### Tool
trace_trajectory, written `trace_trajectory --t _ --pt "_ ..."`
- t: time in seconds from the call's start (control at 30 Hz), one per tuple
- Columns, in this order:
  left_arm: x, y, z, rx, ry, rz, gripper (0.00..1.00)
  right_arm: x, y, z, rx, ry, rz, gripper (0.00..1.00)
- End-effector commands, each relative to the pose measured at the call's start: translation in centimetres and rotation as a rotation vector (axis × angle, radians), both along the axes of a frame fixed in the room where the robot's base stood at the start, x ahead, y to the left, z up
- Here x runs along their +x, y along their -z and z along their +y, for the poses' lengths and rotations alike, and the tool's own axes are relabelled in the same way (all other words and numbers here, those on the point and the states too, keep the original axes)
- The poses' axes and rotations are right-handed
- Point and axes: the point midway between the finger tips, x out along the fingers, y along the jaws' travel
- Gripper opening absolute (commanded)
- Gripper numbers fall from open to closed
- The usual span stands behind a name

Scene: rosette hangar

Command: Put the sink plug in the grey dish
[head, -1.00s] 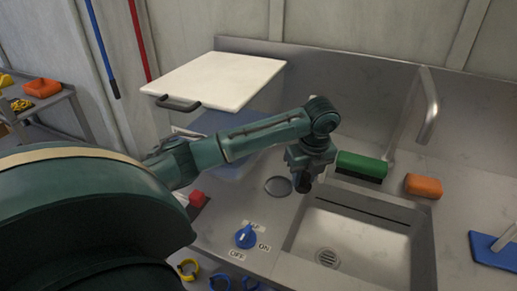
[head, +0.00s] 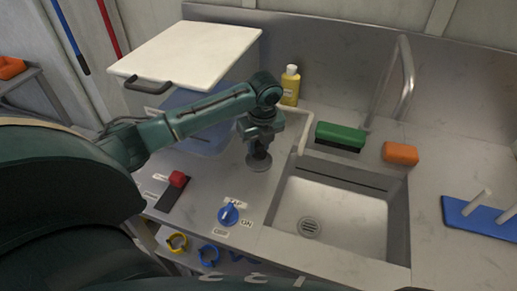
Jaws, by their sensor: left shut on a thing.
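My left gripper (head: 258,146) points down on the counter left of the sink. It is shut on a small dark thing, which I take to be the sink plug (head: 259,155); the fingers hide most of it. The round grey dish (head: 259,166) lies on the counter directly beneath, partly covered by the gripper and plug. The plug is over the dish; I cannot tell whether it touches the bottom. My right gripper is not in view.
The steel sink (head: 335,215) is just right of the gripper. Behind it are a green brush (head: 340,134), an orange sponge (head: 400,153) and a yellow bottle (head: 290,86). A white-lidded bin (head: 185,55) stands at the back left. A blue knob (head: 228,214) and red switch (head: 178,179) are in front.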

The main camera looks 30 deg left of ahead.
Motion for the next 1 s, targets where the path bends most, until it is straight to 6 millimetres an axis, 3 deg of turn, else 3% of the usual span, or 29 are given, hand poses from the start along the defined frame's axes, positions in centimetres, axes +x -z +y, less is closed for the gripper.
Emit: trace_trajectory --t 0.13,0.5,0.53,0.77,1.0 --pt "-0.1 2.0 -0.1 0.000 -0.001 0.004 0.07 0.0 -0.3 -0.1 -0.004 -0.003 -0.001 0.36" --pt "0.0 2.5 0.0 0.000 0.001 0.001 0.07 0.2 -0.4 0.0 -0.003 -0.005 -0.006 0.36" --pt "0.0 2.5 0.0 0.000 0.001 0.001 0.31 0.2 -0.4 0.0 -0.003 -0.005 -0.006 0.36" --pt "0.0 2.5 0.0 0.000 0.001 0.001 0.50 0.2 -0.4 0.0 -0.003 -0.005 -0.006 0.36" --pt "0.0 2.5 0.0 0.000 0.001 0.001 0.51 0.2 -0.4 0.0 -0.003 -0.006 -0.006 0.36"
